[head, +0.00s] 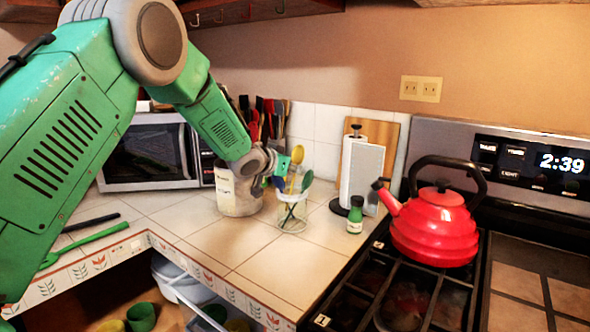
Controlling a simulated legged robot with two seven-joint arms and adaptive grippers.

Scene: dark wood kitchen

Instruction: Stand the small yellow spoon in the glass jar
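The glass jar (292,216) stands upright on the tiled counter, clear, with several thin handles inside. A dark green spoon (307,181) and a blue utensil head (279,183) rise above its rim. The small yellow spoon (297,156) is upright above the jar, bowl up; its handle runs down toward the jar mouth. My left gripper (284,168) is above the jar, right beside the yellow spoon. It is too small and partly hidden to tell whether its fingers are closed on the spoon. My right gripper is out of view.
A large cream crock (236,192) stands close behind and left of the jar. A small green bottle (355,214), a paper towel holder (364,172) and a red kettle (434,228) on the stove are to the right. Counter in front of the jar is clear.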

